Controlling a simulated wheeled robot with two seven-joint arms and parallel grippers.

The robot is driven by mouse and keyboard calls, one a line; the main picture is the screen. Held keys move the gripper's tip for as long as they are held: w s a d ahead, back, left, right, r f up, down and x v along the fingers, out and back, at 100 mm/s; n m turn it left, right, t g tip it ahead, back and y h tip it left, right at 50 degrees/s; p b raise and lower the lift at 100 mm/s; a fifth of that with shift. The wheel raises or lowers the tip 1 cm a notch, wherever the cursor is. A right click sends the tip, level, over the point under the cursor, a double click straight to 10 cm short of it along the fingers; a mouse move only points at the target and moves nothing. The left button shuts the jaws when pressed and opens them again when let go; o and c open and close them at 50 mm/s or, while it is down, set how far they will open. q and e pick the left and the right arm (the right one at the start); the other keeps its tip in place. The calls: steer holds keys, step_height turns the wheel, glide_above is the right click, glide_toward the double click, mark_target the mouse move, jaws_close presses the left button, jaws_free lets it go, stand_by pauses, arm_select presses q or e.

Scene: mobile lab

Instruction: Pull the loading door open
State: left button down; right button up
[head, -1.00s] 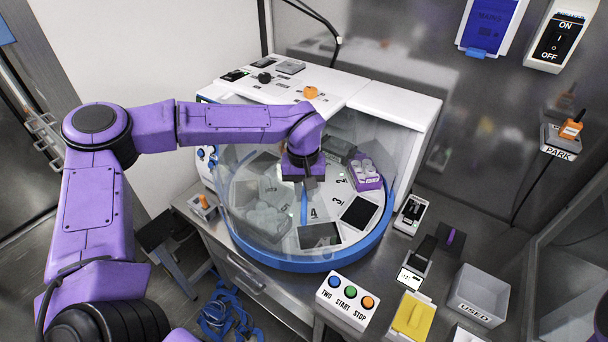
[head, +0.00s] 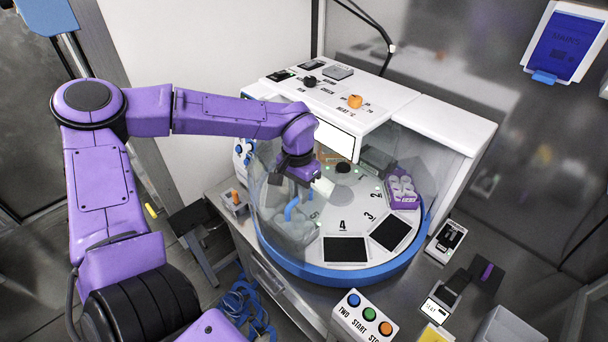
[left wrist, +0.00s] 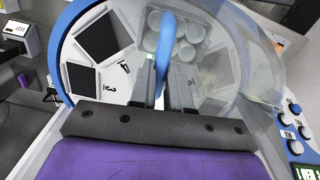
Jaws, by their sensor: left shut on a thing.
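The loading door (head: 268,212) is a clear curved pane at the front of the white machine. It stands to the left, and the front and right of the opening are uncovered. Its blue handle (head: 289,210) is an upright loop; it also shows in the left wrist view (left wrist: 165,38). My left gripper (head: 297,193) is shut on this handle, with its fingers (left wrist: 164,88) on both sides of it. The fingertips are partly hidden in the head view. My right gripper is out of view.
Inside is a numbered turntable (head: 345,208) with dark square slots, a purple rack of vials (head: 403,190) and a blue rim (head: 335,276). A button box (head: 365,318) stands in front. A stool (head: 195,222) and blue cable (head: 246,305) are at lower left.

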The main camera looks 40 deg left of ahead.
arm_select(q)
steer(key=c, duration=1.1)
jaws_free()
steer(key=shift+a, duration=0.1)
steer(key=shift+w, duration=0.1)
